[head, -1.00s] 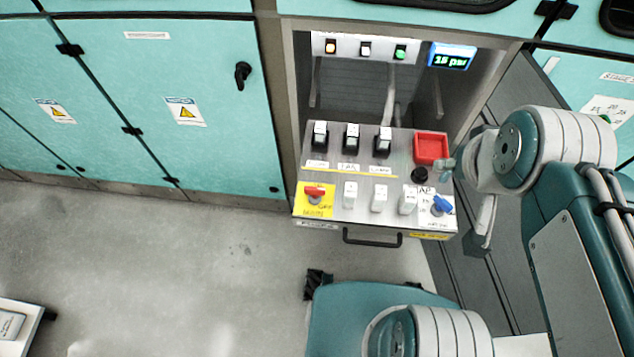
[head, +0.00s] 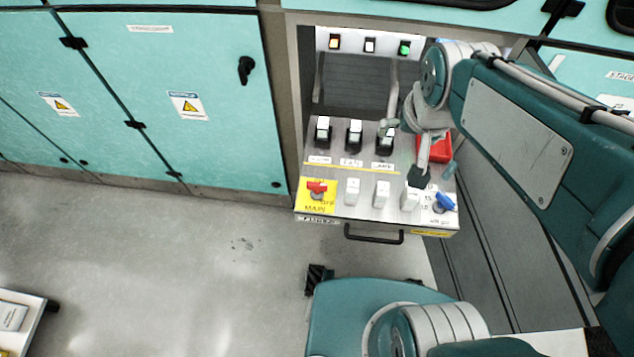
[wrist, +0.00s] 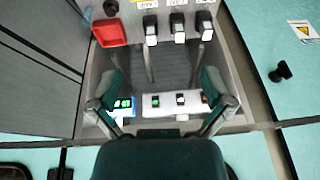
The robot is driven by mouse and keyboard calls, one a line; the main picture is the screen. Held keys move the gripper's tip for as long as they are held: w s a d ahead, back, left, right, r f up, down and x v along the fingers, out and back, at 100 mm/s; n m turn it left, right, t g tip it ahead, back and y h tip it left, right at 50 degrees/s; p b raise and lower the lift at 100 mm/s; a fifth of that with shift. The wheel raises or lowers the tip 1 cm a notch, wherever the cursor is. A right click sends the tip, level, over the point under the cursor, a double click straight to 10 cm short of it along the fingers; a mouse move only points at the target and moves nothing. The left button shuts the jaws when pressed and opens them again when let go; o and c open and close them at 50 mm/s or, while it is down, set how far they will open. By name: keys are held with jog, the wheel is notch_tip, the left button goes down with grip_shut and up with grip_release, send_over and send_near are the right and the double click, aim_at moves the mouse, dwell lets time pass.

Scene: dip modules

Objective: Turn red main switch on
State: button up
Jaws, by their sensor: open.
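The red main switch (head: 317,188) is a red rotary handle on a yellow plate at the front left corner of the sloped grey control panel (head: 330,168). Its handle lies roughly crosswise, with "OFF" lettering beside it. My gripper (head: 418,148) is over the right part of the panel, to the right of the red switch and apart from it. In the wrist view, my gripper (wrist: 160,82) is open and empty, its two fingers spread apart. The red switch does not show in the wrist view.
Black-and-white toggle switches (head: 354,133), white rockers (head: 382,194), a red square (head: 436,148) and a blue rotary handle (head: 445,203) share the panel. A dark pull handle (head: 373,236) is below its front edge. Indicator lights (head: 370,45) are behind. Floor (head: 200,270) left of the panel is clear.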

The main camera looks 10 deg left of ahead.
jog(key=w+a+f+g, duration=0.2)
jog(key=w+a+f, duration=0.2)
jog(key=a+f, duration=0.45)
jog(key=g, duration=0.2)
send_over(317, 184)
notch_tip(317, 184, down, 10)
jog(key=f, duration=0.1)
jog(key=shift+h, duration=0.4)
notch_tip(317, 184, down, 10)
jog(key=shift+f, duration=0.1)
jog(key=c, duration=1)
